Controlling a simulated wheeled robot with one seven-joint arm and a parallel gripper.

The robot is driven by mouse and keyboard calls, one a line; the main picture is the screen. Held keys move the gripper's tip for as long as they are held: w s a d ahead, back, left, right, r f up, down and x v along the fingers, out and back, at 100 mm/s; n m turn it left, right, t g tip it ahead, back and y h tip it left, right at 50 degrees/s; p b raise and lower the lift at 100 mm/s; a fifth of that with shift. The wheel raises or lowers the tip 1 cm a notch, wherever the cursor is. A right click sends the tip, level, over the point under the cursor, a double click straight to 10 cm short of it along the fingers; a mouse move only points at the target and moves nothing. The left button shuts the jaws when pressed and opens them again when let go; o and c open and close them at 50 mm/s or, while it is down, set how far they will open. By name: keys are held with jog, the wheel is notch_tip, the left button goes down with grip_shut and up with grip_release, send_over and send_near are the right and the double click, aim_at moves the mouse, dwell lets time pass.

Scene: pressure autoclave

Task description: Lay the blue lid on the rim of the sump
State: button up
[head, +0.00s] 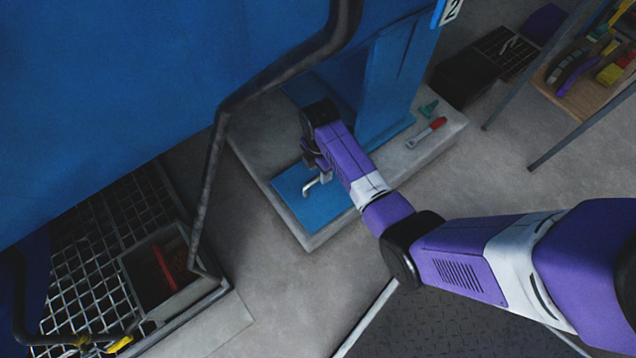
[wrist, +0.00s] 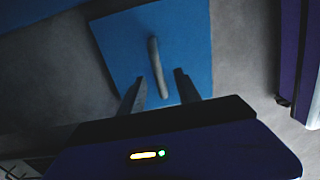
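The blue lid (head: 310,207) is a flat square plate lying on a pale concrete plinth. A bent metal handle (head: 313,187) stands up from it. In the wrist view the lid (wrist: 178,40) lies under my gripper, and its handle (wrist: 155,60) shows between the fingers. My gripper (wrist: 160,85) is open, with a gap visible on each side of the handle. In the head view my gripper (head: 320,168) is at the far edge of the lid, partly hidden by my wrist. The sump (head: 133,270) is an open grey box at the lower left, with a red object (head: 163,268) inside.
A red-handled tool (head: 430,132) and a green piece (head: 428,108) lie on the plinth (head: 440,150). A dark bent pipe (head: 208,190) rises by the sump's right side. Metal grating (head: 85,270) lies left of the sump. Bare floor (head: 245,240) separates plinth and sump.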

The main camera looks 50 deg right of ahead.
aim_at(318, 177)
notch_tip(318, 177, down, 5)
jog(key=b, duration=0.3)
jog(key=shift+w, duration=0.15)
grip_shut()
dwell(1.1)
jog(key=shift+r, duration=0.15)
